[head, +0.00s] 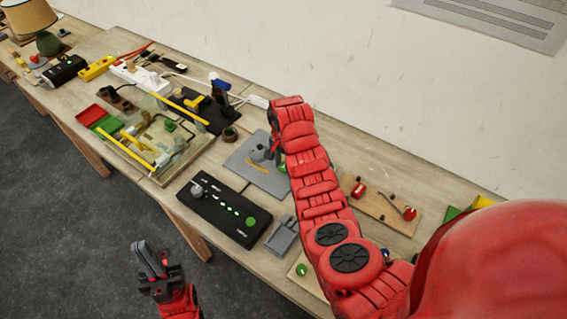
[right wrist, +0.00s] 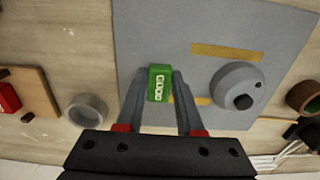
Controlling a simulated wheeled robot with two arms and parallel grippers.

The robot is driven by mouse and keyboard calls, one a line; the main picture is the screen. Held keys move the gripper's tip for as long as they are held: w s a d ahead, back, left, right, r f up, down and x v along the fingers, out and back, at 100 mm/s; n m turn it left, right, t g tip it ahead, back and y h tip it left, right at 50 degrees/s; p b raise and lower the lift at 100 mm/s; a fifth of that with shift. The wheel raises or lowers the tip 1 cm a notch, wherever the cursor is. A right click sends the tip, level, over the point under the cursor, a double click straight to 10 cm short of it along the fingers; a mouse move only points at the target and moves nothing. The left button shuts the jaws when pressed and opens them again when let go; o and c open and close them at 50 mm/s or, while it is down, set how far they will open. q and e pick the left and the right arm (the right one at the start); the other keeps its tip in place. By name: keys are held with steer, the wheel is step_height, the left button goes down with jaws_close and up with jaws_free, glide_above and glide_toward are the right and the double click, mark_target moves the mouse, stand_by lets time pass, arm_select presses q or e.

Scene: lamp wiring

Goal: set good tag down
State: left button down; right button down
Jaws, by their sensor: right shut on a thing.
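The green tag, lettered GOOD (right wrist: 158,83), sits between the fingers of my right gripper (right wrist: 162,80) in the right wrist view. The gripper is shut on it, above a grey plate (right wrist: 140,30). The plate bears yellow strips and a round grey knob-like part (right wrist: 238,88). In the head view the same grey plate (head: 262,178) lies mid-table, partly hidden by my right arm. I cannot tell whether the tag touches the plate. My left gripper (head: 150,250) is open and empty, in front of the table, over the floor.
Red and green trays (head: 97,120), a clear fixture (head: 165,145) and a white power strip (head: 140,75) fill the left. A lamp (head: 30,20) stands far left.

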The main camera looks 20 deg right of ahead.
steer(key=shift+f, duration=0.15)
steer(key=c, duration=0.5)
jaws_free()
steer(key=shift+c, duration=0.2)
